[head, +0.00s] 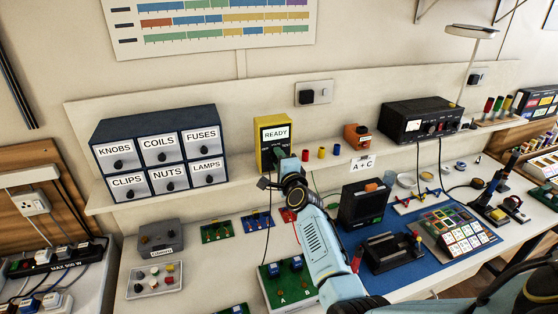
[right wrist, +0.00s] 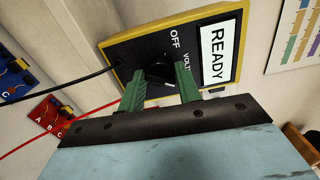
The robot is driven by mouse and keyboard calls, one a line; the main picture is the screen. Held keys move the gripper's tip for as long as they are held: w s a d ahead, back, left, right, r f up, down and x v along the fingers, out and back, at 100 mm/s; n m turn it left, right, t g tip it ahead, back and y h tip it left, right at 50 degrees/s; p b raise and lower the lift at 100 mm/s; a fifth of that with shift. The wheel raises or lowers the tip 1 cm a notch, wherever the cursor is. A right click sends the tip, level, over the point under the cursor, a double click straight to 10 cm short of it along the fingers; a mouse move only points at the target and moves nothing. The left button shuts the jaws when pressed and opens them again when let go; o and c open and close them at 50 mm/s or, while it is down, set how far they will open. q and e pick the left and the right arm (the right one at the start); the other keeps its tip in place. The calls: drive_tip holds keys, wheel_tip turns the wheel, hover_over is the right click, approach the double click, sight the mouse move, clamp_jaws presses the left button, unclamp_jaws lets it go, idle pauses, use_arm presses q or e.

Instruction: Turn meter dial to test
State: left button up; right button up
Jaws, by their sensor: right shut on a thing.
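The meter (head: 264,132) is a yellow box with a black face, standing on the shelf in the head view. Its white screen reads READY. In the right wrist view the meter (right wrist: 122,55) fills the upper middle, with its black dial (right wrist: 160,72) below the OFF and partly covered VOLTS labels. My right gripper (right wrist: 161,82) has its green fingers on either side of the dial and is shut on it. In the head view my right gripper (head: 279,160) hides the dial. My left gripper is not in view.
Labelled drawers (head: 160,151) stand left of the meter. Colored cylinders (head: 321,153), an orange block (head: 356,136) and a black power unit (head: 420,118) stand to its right. A black cable (right wrist: 75,83) runs from the meter's side. Boards and tools cover the bench below.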

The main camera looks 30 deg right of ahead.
drive_tip(key=m, duration=0.5)
drive_tip(key=shift+m, duration=0.4)
idle(0.3)
drive_tip(key=o, duration=1)
drive_tip(key=shift+c, duration=0.2)
drive_tip(key=p+v, duration=0.1)
drive_tip(key=v, duration=1.2)
drive_tip(key=shift+s+a+p, duration=0.15)
drive_tip(key=shift+p, duration=0.15)
